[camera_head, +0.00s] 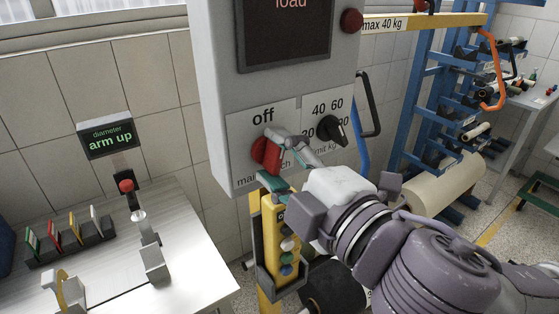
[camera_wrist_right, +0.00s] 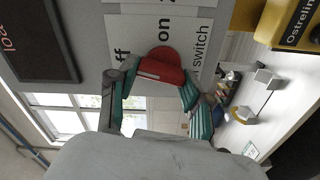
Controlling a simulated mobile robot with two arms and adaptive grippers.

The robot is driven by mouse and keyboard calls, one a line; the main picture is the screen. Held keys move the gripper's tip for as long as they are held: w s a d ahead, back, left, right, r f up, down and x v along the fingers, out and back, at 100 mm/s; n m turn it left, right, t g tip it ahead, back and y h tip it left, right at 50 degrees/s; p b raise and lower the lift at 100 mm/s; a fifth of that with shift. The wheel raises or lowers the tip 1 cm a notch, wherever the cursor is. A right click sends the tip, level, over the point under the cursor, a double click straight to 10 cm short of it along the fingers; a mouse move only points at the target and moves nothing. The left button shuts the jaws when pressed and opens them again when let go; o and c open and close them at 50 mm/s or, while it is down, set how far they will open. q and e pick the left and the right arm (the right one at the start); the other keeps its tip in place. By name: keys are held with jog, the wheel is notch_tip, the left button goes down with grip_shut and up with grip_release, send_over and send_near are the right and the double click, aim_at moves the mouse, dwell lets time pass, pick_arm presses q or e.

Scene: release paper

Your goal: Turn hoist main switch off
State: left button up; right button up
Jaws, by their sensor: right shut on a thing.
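The red main switch (camera_head: 267,153) is a knob with a raised handle on the front of the grey hoist control box (camera_head: 218,90). It sits below the word "off" and its handle runs roughly up and down, slightly tilted. My right gripper (camera_head: 270,158) is shut on this handle, one finger above and one below. In the right wrist view the red handle (camera_wrist_right: 161,71) lies between the two teal-padded fingers of the gripper (camera_wrist_right: 157,88). The word "on" shows there beside the knob, and "off" is partly covered by a finger. My left gripper is not in view.
A black limit knob (camera_head: 332,130) is to the right on the same box, close to my right fingers. A yellow pendant (camera_head: 268,225) with several buttons hangs below. A metal table (camera_head: 190,265) with small coloured items stands left, a blue rack (camera_head: 415,100) right.

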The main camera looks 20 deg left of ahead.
jog(key=shift+n, duration=1.5)
